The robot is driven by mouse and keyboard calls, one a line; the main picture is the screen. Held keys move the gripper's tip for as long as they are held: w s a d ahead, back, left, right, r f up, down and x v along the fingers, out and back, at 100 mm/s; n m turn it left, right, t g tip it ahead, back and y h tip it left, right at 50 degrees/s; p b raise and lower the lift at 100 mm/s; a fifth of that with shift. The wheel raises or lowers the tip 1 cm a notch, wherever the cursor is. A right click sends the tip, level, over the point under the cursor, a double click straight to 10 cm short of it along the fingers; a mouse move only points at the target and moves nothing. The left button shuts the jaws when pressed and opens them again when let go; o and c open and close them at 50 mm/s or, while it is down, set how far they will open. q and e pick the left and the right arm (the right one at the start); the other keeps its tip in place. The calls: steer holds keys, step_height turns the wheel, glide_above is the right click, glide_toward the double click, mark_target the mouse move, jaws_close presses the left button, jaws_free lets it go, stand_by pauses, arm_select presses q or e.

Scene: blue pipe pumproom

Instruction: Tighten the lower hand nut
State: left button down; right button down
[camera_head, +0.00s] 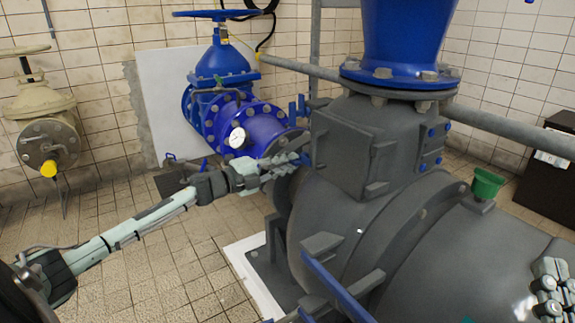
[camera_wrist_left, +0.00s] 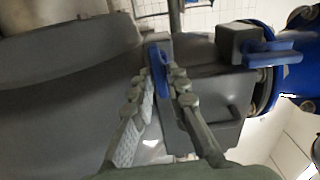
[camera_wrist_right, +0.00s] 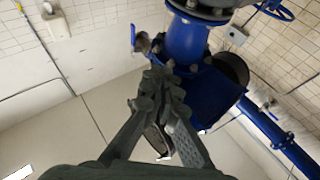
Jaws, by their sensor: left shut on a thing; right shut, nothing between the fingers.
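The lower hand nut, a blue winged piece, shows in the left wrist view (camera_wrist_left: 158,56) between the fingertips of my left gripper (camera_wrist_left: 162,82). In the head view my left gripper (camera_head: 290,163) reaches in from the left to the side of the grey pump housing (camera_head: 345,145), and the nut is mostly hidden there. My left gripper is shut on this nut. Another blue hand nut (camera_wrist_left: 270,52) sits nearer the blue pipe; in the head view it is above (camera_head: 297,107). My right gripper (camera_wrist_right: 162,88) is shut and empty, away from the nuts; part of it shows at the right edge of the head view (camera_head: 549,290).
A grey rail (camera_head: 500,126) runs behind the pump. Tiled floor (camera_head: 170,285) is open at the lower left.

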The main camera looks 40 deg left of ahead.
arm_select(q)
steer(key=shift+m, duration=0.5)
arm_select(e)
steer(key=shift+s+d+r, duration=0.1)
steer(key=shift+r, duration=0.25)
arm_select(q)
steer(key=c, duration=1.6)
jaws_free()
arm_select(e)
steer(key=shift+t, duration=0.3)
arm_select(q)
steer(key=shift+s+a+f, duration=0.1)
steer(key=shift+s+a, duration=0.1)
steer(key=shift+s, duration=0.35)
steer(key=v, duration=1)
steer(key=shift+s+a, duration=0.15)
steer(key=shift+s, duration=0.2)
